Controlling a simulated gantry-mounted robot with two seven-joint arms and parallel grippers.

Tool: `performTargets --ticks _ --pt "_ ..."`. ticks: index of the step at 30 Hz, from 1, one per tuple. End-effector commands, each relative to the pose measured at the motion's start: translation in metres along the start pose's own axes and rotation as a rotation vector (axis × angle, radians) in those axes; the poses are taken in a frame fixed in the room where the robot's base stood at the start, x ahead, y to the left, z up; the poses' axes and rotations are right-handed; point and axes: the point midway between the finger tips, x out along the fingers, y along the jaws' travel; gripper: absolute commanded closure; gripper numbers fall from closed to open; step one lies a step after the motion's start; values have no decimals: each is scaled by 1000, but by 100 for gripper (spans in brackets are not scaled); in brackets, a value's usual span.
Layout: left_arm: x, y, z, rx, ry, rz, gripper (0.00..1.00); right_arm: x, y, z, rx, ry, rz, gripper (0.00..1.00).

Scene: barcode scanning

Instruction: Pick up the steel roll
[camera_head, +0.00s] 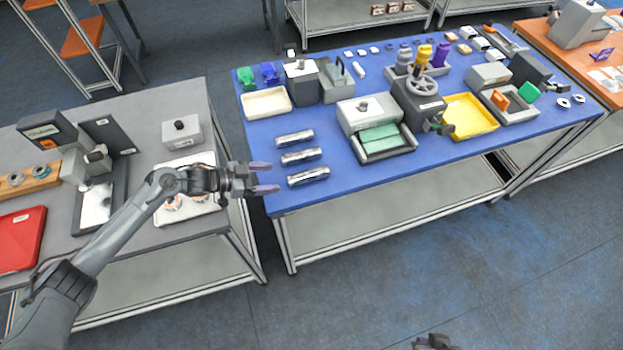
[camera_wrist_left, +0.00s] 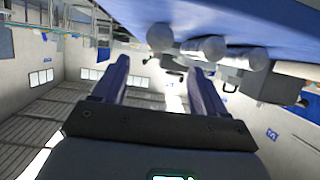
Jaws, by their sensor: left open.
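Three shiny steel rolls lie side by side on the left part of the blue table: a far roll (camera_head: 294,138), a middle roll (camera_head: 301,155) and a near roll (camera_head: 308,176). My left gripper (camera_head: 268,179) is open and empty at the table's left edge, with its fingers pointing right toward the near roll and apart from it. In the left wrist view, the round ends of the rolls (camera_wrist_left: 160,37) show above and beyond the open fingers (camera_wrist_left: 158,67). A small dark part of my right gripper (camera_head: 433,342) shows at the bottom edge; its fingers are unclear.
Behind the rolls are a cream tray (camera_head: 266,103) and grey boxes. To their right stands a grey bin with green contents (camera_head: 385,140), then a machine with a handwheel (camera_head: 420,88) and a yellow tray (camera_head: 470,117). A grey table (camera_head: 150,128) stands left, across a gap.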

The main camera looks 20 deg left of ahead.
Motion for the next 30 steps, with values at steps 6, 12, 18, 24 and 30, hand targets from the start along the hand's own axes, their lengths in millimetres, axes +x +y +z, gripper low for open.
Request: performTargets --ticks 6,12,18,24,30 --pt "28 0 0 -1 1 0 28 2 0 0 -2 1 0 100" --pt "38 1 -1 1 0 -1 28 2 0 0 -2 1 0 100" --pt "60 4 -1 0 1 0 28 1 0 0 -3 1 0 100" --pt "82 4 1 1 0 -1 28 2 0 0 -3 1 0 100" --pt "87 4 1 2 -1 -2 28 2 0 0 -4 0 0 100"
